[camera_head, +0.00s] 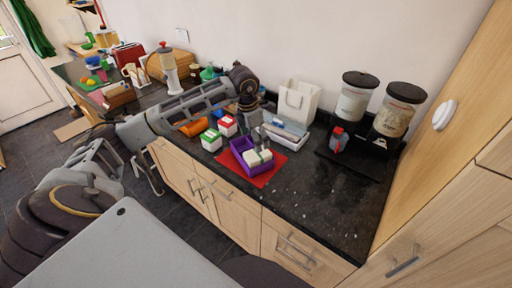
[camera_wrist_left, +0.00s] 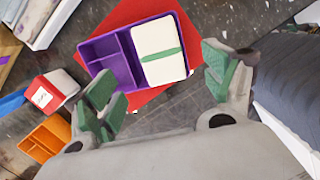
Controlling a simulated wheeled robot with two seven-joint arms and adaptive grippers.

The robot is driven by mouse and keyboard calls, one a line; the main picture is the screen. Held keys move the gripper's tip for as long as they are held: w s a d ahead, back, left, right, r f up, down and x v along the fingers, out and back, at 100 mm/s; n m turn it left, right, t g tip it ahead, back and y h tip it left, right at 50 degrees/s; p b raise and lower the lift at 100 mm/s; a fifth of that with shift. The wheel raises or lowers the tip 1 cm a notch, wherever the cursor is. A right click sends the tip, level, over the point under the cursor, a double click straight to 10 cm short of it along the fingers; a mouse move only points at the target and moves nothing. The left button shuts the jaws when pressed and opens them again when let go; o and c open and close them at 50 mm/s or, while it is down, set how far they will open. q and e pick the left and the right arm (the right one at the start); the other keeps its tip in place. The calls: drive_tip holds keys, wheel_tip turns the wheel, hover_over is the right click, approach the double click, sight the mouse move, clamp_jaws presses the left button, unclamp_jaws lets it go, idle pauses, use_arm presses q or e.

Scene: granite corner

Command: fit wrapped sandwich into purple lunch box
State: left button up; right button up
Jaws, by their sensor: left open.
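The purple lunch box (camera_head: 238,147) stands on a red mat (camera_head: 262,179) on the dark counter. In the left wrist view the box (camera_wrist_left: 92,52) shows smaller compartments at left and a larger one at right. The wrapped sandwich, white with a green band (camera_head: 251,160), lies in the larger compartment; in the wrist view (camera_wrist_left: 153,37) purple rim shows along its lower and right edges. How deep it sits I cannot tell. My left gripper (camera_head: 259,139) is above the box; in the wrist view its fingers (camera_wrist_left: 163,84) are spread apart and empty. My right gripper is not in view.
Red-and-white (camera_head: 227,126) and green-and-white (camera_head: 211,140) boxes and an orange container (camera_head: 194,128) stand left of the lunch box. A pale tray (camera_head: 284,134) and white bag (camera_head: 299,101) are behind. Cereal dispensers (camera_head: 391,112) stand right. The front-right counter is clear.

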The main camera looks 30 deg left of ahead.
use_arm(q)
drive_tip(key=shift+s+a+r, duration=0.1)
drive_tip(key=shift+s+r, duration=0.05)
drive_tip(key=shift+r, duration=0.85)
drive_tip(key=shift+s+r, duration=0.15)
drive_tip(key=shift+r, duration=0.85)
drive_tip(key=shift+s+f, duration=0.1)
